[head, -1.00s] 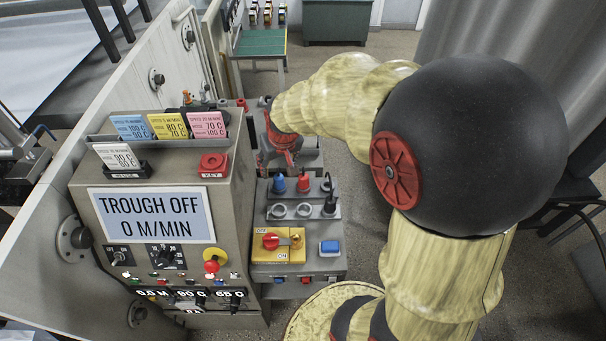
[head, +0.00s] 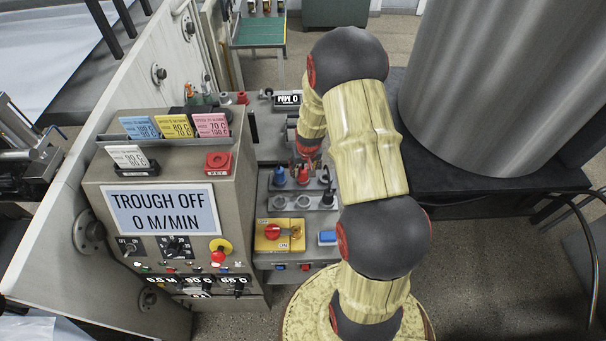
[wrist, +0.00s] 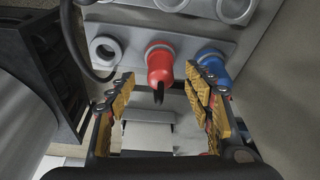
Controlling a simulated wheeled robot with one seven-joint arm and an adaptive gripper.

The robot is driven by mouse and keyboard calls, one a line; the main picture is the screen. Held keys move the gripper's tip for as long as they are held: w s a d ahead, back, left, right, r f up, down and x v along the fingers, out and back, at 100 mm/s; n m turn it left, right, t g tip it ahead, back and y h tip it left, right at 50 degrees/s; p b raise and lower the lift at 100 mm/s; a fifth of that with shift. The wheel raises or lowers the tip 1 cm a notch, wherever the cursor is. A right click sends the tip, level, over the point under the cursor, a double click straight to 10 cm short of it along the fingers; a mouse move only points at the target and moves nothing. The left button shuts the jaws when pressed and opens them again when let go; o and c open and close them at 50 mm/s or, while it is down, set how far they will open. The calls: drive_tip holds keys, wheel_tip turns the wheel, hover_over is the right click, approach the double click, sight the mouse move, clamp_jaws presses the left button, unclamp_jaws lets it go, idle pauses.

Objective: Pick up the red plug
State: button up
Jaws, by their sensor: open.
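The right finger appears close to the blue plug. I cannot tell whether either finger touches. In the head view my gripper (head: 304,162) is small and partly hidden by my wrist.
Empty ring sockets (head: 279,203) lie in the row below the plugs. A yellow switch box (head: 268,244) with a red knob and a blue button (head: 327,238) are nearer. The control cabinet (head: 225,185) stands left. A large metal cylinder (head: 500,80) stands right.

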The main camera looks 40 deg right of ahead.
sight(303, 170)
drive_tip(key=shift+x, duration=2.3)
drive_tip(key=shift+w, duration=0.1)
drive_tip(key=shift+c, duration=0.2)
drive_tip(key=c, duration=1.1)
drive_tip(key=shift+c, duration=0.5)
drive_tip(key=shift+r, duration=0.1)
